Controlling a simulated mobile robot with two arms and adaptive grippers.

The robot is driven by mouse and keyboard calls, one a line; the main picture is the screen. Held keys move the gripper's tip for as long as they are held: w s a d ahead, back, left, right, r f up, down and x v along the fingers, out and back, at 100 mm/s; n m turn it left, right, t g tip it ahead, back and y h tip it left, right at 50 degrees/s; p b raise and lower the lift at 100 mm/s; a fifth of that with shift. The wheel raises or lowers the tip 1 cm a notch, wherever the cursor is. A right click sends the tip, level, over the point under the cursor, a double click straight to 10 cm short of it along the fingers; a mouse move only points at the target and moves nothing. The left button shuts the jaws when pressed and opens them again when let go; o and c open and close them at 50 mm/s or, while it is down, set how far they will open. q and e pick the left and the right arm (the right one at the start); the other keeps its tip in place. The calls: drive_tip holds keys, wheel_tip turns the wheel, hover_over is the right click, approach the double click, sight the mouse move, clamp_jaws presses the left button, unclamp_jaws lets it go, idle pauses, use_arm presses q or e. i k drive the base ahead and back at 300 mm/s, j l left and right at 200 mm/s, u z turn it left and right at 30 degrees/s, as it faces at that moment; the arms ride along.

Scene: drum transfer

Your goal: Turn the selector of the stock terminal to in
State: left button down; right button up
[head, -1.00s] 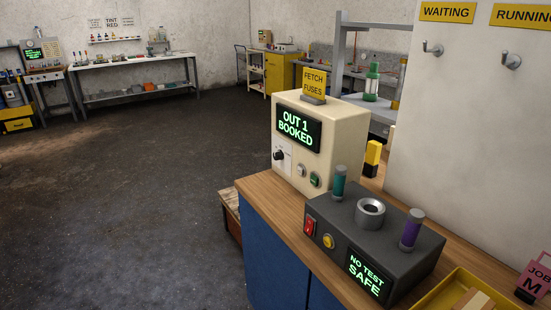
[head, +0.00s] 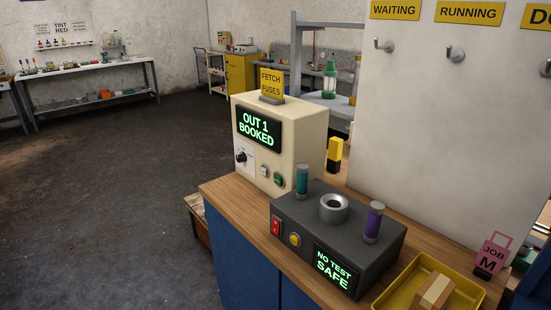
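The stock terminal (head: 300,125) is a cream box on the wooden bench top, with a lit screen (head: 259,128) reading "OUT 1 BOOKED". Its selector (head: 242,157) is a small black knob on a white plate below the screen. The knob's exact pointer direction is too small to tell. A grey button (head: 264,171) and a green button (head: 279,180) sit to the right of the selector. A yellow "FETCH FUSES" sign (head: 271,82) stands on top of the terminal. Neither of my grippers shows in the head view.
A dark tester box (head: 376,250), reading "NO TEST SAFE", stands in front of the terminal with teal and purple cylinders on it. A yellow tray (head: 395,290) lies at the bench's near right. Open floor (head: 110,210) lies to the left.

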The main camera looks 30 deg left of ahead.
sight(241, 157)
drive_tip(key=j+z, duration=0.5)
drive_tip(key=j, duration=0.2)
drive_tip(key=j+z, duration=0.5)
drive_tip(key=j, duration=0.2)
